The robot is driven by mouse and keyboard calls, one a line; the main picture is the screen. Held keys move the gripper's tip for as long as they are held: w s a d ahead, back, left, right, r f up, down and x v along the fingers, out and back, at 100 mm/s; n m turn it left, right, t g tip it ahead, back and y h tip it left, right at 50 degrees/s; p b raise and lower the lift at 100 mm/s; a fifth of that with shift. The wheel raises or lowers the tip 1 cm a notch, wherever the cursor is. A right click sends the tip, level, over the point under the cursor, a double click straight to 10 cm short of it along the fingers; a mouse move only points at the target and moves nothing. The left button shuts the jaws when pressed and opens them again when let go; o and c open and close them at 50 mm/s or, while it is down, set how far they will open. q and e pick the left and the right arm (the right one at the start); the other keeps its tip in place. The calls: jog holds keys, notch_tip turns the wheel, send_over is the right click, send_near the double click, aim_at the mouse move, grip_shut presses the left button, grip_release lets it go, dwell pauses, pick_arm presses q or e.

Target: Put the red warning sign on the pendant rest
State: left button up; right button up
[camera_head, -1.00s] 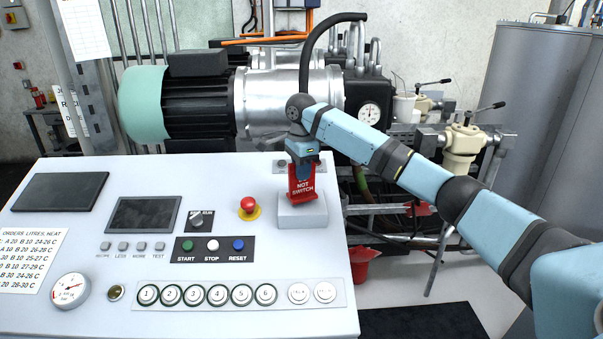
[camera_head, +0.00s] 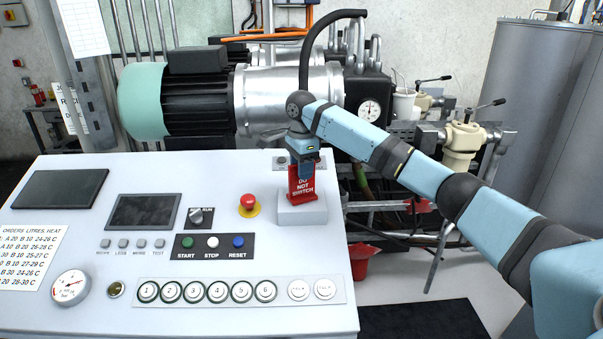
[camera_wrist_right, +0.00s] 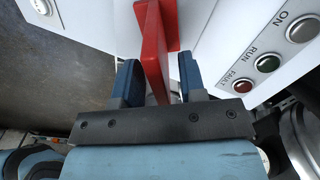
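The red warning sign (camera_head: 302,185), lettered "DO NOT SWITCH", stands roughly upright on a pale raised block at the console's right side. This block looks like the pendant rest (camera_head: 302,213). My right gripper (camera_head: 304,172) is at the sign's upper part, pointing down. In the right wrist view the sign (camera_wrist_right: 155,45) lies between the two blue fingers of the right gripper (camera_wrist_right: 159,80). A gap shows beside the sign, so the fingers look open around it. The sign's lower edge on the block is hard to make out. My left gripper is not in view.
The sloping console (camera_head: 120,190) carries a red emergency button (camera_head: 248,205), a row of numbered buttons (camera_head: 207,292) and a gauge (camera_head: 70,287). A motor (camera_head: 197,100) and a curved black hose (camera_head: 308,50) stand behind. A red bucket (camera_head: 361,262) is right of the console.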

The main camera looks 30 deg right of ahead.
notch_tip(320, 180, up, 10)
jog(key=shift+r, duration=0.55)
jog(key=shift+f, duration=0.15)
